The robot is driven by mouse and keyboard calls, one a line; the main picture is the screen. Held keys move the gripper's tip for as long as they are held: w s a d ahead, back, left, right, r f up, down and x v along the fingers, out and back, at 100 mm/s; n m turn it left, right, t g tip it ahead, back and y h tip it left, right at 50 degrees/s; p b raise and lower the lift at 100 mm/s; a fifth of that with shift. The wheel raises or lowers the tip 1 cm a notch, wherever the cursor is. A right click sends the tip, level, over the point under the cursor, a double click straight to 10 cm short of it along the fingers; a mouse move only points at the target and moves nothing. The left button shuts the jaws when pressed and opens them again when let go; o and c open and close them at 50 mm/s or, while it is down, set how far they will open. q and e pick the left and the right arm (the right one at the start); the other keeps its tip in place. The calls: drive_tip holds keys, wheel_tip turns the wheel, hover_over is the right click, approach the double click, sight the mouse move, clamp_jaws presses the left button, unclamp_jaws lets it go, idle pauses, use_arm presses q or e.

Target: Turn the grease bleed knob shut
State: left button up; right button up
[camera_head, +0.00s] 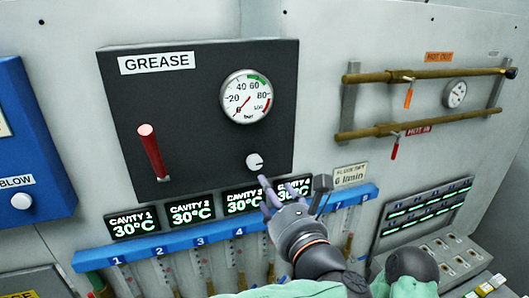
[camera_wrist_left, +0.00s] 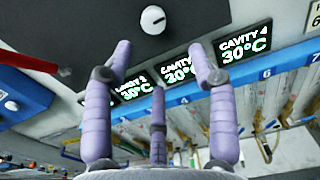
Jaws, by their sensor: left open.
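The grease bleed knob (camera_head: 254,162) is a small white round knob with a dark mark, low on the dark GREASE panel (camera_head: 200,70). In the head view its mark points roughly right. The knob also shows at the top of the left wrist view (camera_wrist_left: 153,19), beyond the fingertips. My left gripper (camera_head: 267,195) is just below the knob, in front of the cavity displays. In the left wrist view its purple fingers (camera_wrist_left: 160,52) are spread and empty, apart from the knob. My right gripper is not in view.
A round gauge (camera_head: 246,96) sits above the knob, its needle near 0. A red handle (camera_head: 152,152) sticks out at the panel's left. Cavity displays (camera_head: 192,212) and a blue numbered rail (camera_head: 150,252) lie below. Brass pipes (camera_head: 430,75) run at the right.

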sight(256, 162)
use_arm(q)
drive_tip(key=x, duration=0.3)
drive_tip(key=r+p+x, duration=0.1)
drive_tip(key=x, duration=0.6)
drive_tip(key=shift+w+a+r+p, duration=0.2)
drive_tip(key=shift+r+p, duration=0.1)
drive_tip(key=shift+s+r, duration=0.1)
drive_tip(key=c, duration=1.1)
